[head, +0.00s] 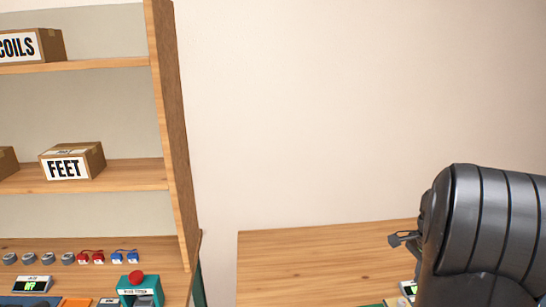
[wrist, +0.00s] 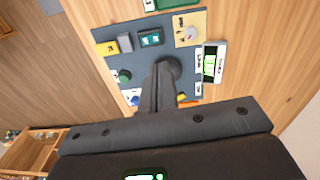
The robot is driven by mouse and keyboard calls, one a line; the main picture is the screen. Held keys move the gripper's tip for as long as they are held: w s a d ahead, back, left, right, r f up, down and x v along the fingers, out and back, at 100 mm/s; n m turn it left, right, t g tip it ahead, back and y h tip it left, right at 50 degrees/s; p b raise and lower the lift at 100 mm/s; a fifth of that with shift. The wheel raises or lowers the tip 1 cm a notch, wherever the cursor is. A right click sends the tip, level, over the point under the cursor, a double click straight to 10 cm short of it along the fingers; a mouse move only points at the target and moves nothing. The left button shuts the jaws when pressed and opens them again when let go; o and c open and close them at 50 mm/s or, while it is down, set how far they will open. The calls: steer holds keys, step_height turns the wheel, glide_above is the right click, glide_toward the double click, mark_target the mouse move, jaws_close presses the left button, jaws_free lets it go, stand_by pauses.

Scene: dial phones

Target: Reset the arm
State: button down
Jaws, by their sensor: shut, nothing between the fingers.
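My gripper (wrist: 168,70) reaches into the wrist view from below as a dark narrow stem. Its fingers are together with nothing held between them. In the head view the gripper (head: 398,240) is a small dark tip at the right, just left of a large black ribbed form that hides what is behind it. In the wrist view the gripper is over a dark work mat (wrist: 108,27) on a wooden table; the height of the gap cannot be told.
In the head view a shelf unit (head: 162,130) holds a FEET box (head: 65,168) and a COILS box (head: 18,47). The right desk's (head: 310,255) visible left part is clear.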

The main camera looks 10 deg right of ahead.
steer(key=s+a+r+n+t, duration=0.1)
steer(key=s+a+r+n, duration=0.25)
steer(key=a, duration=0.35)
steer(key=s+a+r+n+t, duration=0.2)
steer(key=s+a+r+n, duration=0.15)
steer(key=a, duration=0.45)
steer(key=s+a+r+n+t, duration=0.1)
steer(key=s+a+r+n, duration=0.1)
steer(key=a+r+n, duration=0.35)
steer(key=s+a+f+n+t, duration=0.1)
steer(key=s+a+n, duration=0.3)
steer(key=s+a, duration=0.4)
steer(key=shift+t, duration=0.5)
steer(key=shift+f+n, duration=0.1)
steer(key=shift+n, duration=0.15)
